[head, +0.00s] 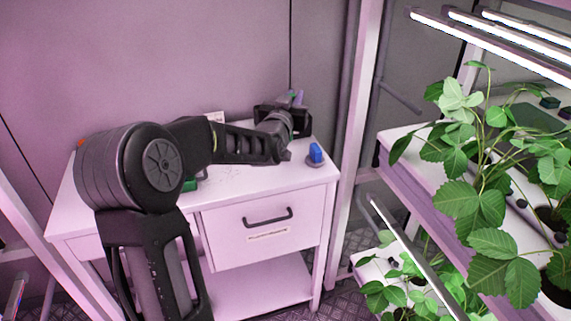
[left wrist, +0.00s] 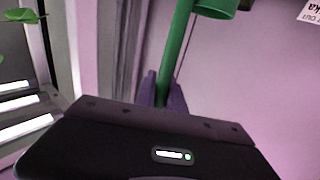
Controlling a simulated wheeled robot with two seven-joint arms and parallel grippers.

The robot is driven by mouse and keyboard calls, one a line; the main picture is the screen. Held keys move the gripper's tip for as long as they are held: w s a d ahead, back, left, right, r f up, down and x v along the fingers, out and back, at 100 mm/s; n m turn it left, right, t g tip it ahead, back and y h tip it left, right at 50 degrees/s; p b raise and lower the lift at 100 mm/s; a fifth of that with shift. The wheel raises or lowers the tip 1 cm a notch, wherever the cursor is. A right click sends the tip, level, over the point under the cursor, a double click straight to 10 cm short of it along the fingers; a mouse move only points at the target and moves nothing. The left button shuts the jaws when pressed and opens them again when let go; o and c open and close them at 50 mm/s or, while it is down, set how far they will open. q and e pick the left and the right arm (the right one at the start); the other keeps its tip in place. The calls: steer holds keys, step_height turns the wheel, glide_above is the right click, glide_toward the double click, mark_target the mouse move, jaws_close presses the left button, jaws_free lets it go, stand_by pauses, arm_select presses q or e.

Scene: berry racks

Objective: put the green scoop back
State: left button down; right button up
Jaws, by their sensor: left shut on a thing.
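The green scoop (left wrist: 178,55) shows in the left wrist view, with a long straight handle and a round cup at the top. My left gripper (left wrist: 163,92) is shut on its handle, and the scoop stands out beyond the purple fingers. In the head view the left gripper (head: 297,99) is over the back right of the white cabinet, near the wall. Only a little green shows there, and my arm and wrist hide most of the scoop. My right gripper is not in view.
A blue item (head: 316,152) stands on the right end of the white cabinet top (head: 230,178). A green item (head: 190,184) is partly hidden behind my arm. A small white card (head: 215,117) stands at the back. Plant racks (head: 405,160) fill the right side.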

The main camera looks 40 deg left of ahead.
mark_target(291, 136)
arm_select(q)
step_height(291, 136, down, 6)
steer(key=p, duration=0.1)
steer(key=shift+f, duration=0.15)
step_height(291, 136, down, 4)
steer(key=shift+r+p, duration=0.15)
steer(key=shift+p, duration=0.3)
steer(key=c, duration=1.4)
jaws_free()
steer(key=shift+c, duration=0.2)
